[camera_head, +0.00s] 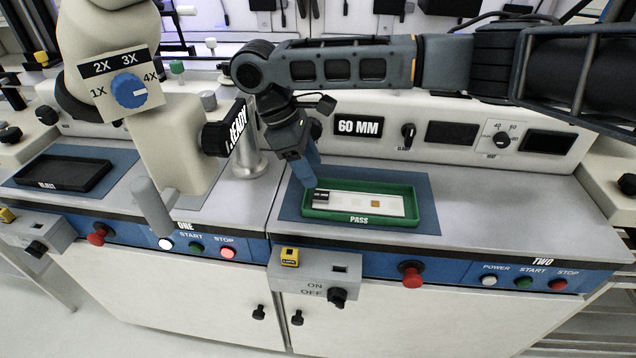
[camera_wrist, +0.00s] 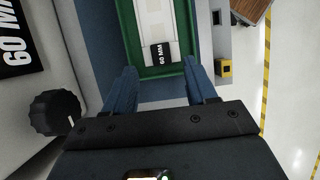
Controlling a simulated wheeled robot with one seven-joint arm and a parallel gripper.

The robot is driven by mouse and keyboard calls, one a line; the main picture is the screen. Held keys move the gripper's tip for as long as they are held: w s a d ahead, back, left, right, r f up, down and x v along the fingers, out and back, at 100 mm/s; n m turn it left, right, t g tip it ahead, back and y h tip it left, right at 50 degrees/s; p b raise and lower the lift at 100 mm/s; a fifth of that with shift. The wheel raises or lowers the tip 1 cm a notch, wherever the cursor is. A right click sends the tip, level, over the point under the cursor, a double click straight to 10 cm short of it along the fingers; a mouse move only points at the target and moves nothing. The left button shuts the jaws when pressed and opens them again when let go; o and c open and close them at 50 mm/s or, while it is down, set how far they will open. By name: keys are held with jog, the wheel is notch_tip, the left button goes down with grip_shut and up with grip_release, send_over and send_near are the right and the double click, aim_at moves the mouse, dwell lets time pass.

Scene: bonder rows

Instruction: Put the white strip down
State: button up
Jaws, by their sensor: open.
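The white strip (camera_head: 365,204) lies flat inside the green tray (camera_head: 360,222) marked PASS, on machine TWO. It has a black end label and a small orange square. In the wrist view the strip (camera_wrist: 158,20) shows its black 60 MM label, with the green tray rim (camera_wrist: 160,72) around it. My gripper (camera_head: 311,180) is at the tray's left end, by the strip's labelled end. In the wrist view my gripper's two blue fingers (camera_wrist: 160,82) are wide apart with nothing between them. The strip's far end is cut off in the wrist view.
A black tray (camera_head: 65,173) marked REJECT sits on machine ONE at the left. A panel with a 60 MM sign (camera_head: 358,126) and knobs stands behind the green tray. A switch box (camera_head: 315,278) projects at the front. The top right of the green tray is clear.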

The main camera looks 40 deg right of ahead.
jog(key=v, duration=0.5)
jog(key=shift+w+r, duration=0.1)
jog(key=shift+r, duration=0.25)
